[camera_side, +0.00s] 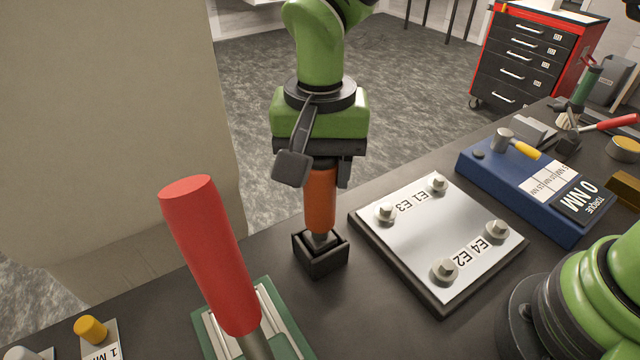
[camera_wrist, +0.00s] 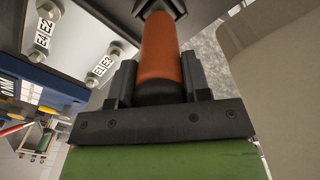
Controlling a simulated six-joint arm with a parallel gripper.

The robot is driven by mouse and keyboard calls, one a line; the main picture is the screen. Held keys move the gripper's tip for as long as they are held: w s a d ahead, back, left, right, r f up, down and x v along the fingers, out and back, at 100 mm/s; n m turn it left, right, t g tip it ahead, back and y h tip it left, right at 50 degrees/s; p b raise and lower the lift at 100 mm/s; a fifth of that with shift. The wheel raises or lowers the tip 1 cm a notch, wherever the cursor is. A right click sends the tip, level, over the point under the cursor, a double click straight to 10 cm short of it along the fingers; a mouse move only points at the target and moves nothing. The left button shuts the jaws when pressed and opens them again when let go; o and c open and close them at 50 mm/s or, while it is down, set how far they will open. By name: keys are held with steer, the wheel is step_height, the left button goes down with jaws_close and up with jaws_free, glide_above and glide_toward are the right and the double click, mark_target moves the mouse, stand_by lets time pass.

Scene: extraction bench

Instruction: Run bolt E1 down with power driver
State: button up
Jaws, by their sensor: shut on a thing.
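My gripper (camera_side: 322,176) points down and is shut on the orange handle of the power driver (camera_side: 320,205). The driver stands upright, its lower end inside a black square holder (camera_side: 322,262). In the wrist view the orange handle (camera_wrist: 158,50) sits between both fingers. A silver plate (camera_side: 447,228) lies right of the holder, with bolts near its corners. The E1/E3 label lies between two bolts, one at the back (camera_side: 438,184) and one at the left (camera_side: 385,213); I cannot tell surely which is E1. All the bolt heads stand above the plate.
A large red handle (camera_side: 210,255) rises in the foreground left, above a green tray (camera_side: 283,315). A blue torque tester (camera_side: 530,190) with a "0 NM" display stands behind the plate. A green arm part (camera_side: 590,295) is at right. A red tool chest (camera_side: 540,50) stands behind.

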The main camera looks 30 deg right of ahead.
steer(key=r, duration=0.4)
steer(key=d+r, duration=0.1)
steer(key=r, duration=0.2)
steer(key=shift+w+r, duration=0.1)
steer(key=shift+w, duration=0.1)
steer(key=s+d+r+m, duration=0.1)
steer(key=d+m, duration=0.2)
steer(key=d, duration=2.1)
steer(key=shift+d, duration=0.3)
steer(key=shift+f, duration=3.9)
steer(key=shift+r, duration=0.15)
